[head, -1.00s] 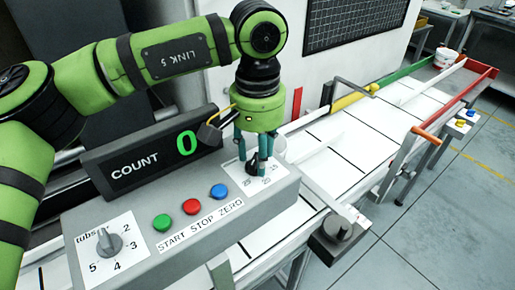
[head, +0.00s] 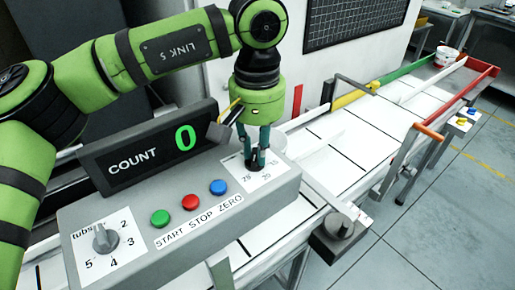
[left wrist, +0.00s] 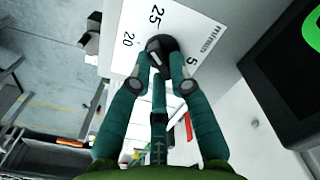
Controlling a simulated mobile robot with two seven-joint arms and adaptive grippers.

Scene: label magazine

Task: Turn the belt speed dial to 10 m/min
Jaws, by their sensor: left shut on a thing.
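The belt speed dial is a black knob (head: 253,166) on a white scale card at the right end of the grey control box. In the left wrist view the knob (left wrist: 163,47) has a pale mark, and 25, 20, 5 and "m/min" can be read around it. The mark's exact reading is unclear, and the figure 10 is not readable. My left gripper (head: 257,158) points down at the dial, its teal fingers around the knob and shut on it. It also shows in the left wrist view (left wrist: 161,78). My right gripper is not in view.
The box carries a tubs dial (head: 105,240), a green button (head: 160,218), a red button (head: 190,202) and a blue button (head: 218,187). A COUNT display (head: 150,150) reading 0 stands behind them. The white conveyor (head: 335,150) runs to the back right.

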